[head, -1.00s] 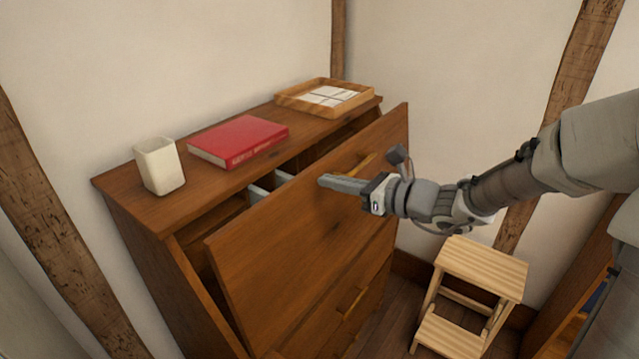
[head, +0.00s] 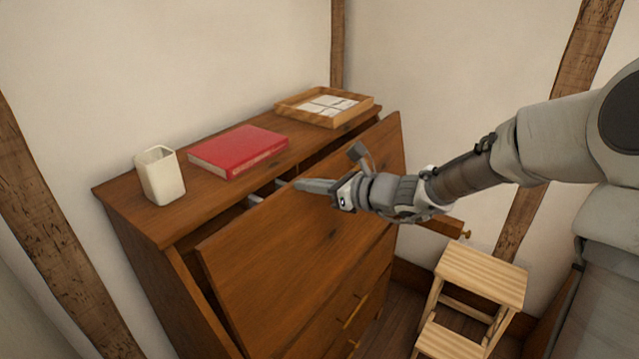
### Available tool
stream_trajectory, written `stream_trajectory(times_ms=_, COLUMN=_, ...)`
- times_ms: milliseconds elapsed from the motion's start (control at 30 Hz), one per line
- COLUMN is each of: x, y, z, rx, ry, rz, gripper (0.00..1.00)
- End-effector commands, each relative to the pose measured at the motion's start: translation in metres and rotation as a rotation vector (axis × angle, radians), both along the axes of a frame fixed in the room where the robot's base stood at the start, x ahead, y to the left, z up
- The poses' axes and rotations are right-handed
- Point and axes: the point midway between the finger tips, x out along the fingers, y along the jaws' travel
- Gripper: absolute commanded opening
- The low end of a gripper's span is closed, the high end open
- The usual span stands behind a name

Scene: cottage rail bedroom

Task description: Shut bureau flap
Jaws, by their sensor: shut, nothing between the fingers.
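The bureau (head: 141,229) is a brown wooden chest against the wall. Its flap (head: 290,265) is tilted partly up, with a gap between its top edge and the bureau top. Grey dividers (head: 256,198) show inside the gap. My gripper (head: 299,185) is shut and empty, at the outer face of the flap near its upper edge. I cannot tell for certain whether the fingertips touch it. My wrist hides part of the flap's right half.
On the bureau top stand a white cup (head: 161,175), a red book (head: 238,151) and a wooden tray (head: 281,106) with pale cards. A light wooden step stool (head: 482,274) stands at the right on the floor. A bed-like grey surface (head: 612,290) lies at the far right.

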Motion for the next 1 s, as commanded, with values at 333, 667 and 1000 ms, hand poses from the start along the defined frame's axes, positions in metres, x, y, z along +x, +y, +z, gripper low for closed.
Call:
stream_trajectory(times_ms=333, x=0.024, y=0.033, z=-0.003, rx=-0.098, ry=0.076, rz=0.004, gripper=0.00)
stream_trajectory(times_ms=667, x=0.027, y=0.036, z=-0.007, rx=-0.111, ry=0.087, rz=0.001, gripper=0.00)
stream_trajectory(times_ms=1000, x=0.027, y=0.034, z=-0.004, rx=-0.112, ry=0.086, rz=0.001, gripper=0.00)
